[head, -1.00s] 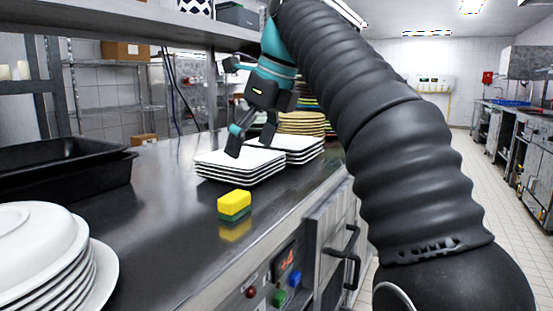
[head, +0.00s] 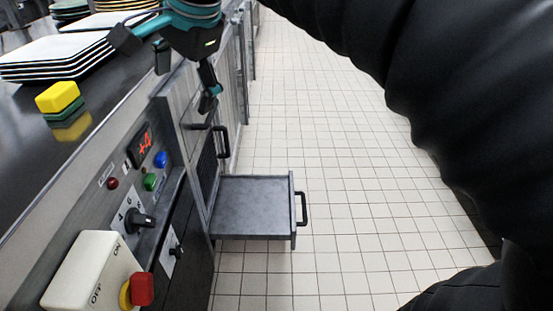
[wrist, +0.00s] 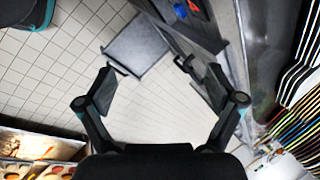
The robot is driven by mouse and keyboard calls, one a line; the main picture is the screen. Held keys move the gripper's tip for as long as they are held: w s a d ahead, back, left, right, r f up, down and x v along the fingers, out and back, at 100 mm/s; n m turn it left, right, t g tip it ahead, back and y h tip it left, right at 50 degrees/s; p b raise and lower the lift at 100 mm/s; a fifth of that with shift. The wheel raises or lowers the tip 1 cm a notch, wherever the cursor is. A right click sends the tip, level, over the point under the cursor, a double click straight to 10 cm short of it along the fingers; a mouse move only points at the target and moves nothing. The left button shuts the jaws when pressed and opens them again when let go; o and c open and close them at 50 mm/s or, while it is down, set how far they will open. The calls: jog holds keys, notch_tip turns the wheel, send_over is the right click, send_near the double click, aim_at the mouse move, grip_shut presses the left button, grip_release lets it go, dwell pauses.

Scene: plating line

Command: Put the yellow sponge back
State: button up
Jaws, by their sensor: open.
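The yellow sponge (head: 58,97) with its green underside lies on the dark counter, close to the front edge, in front of the square plates. My gripper (head: 186,76) is open and empty, with its fingers pointing down. It is to the right of the sponge and apart from it, by the counter's front edge. In the wrist view my gripper (wrist: 160,85) has its fingers wide apart, with floor and cabinet front beyond. An open drawer (head: 255,200) sticks out from the cabinet front and looks empty. It also shows in the wrist view (wrist: 138,48).
Stacked square plates (head: 60,55) stand behind the sponge. A control panel with a red display (head: 143,144) and a dial (head: 138,220) is on the counter's front. A red-knobbed switch box (head: 92,275) juts out at the lower left. The tiled floor (head: 340,200) is clear.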

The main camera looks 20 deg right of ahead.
jog(key=s+d+f+n, duration=0.3)
jog(key=s+f, duration=0.1)
jog(key=f, duration=0.3)
jog(key=s+d+f+n+h, duration=0.1)
jog(key=s+d+f+n, duration=0.3)
jog(key=f, duration=0.3)
jog(key=s+d+f+n+t+h, duration=0.1)
jog(key=s+d+f+n, duration=0.3)
jog(key=f, duration=0.3)
jog(key=shift+s+f, duration=0.35)
jog(key=shift+s, duration=0.55)
